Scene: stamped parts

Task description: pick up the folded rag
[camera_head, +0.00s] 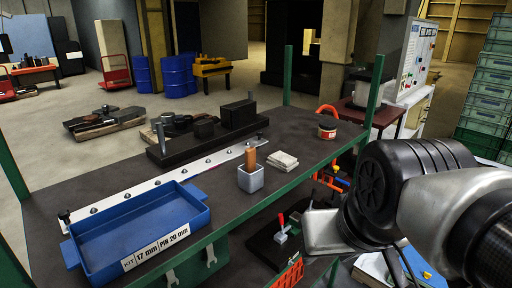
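The folded rag (283,160) is a small pale, off-white stack of cloth lying flat on the dark top of the workbench (310,148). It sits just right of a light grey square cup (251,180), with a small gap between them. My arm comes in from the right, and its silver end with my gripper (322,232) is in front of the bench's near edge, right of and nearer than the rag. It is apart from the rag. I cannot make out the fingers or whether they are open.
The cup holds an orange-brown block. A blue tray (190,196) labelled "KIT 17 mm PIN 20 mm" stands at the front left. A pale strip with several studs and a black fixture (200,141) lie behind. Green posts rise at the bench corners.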

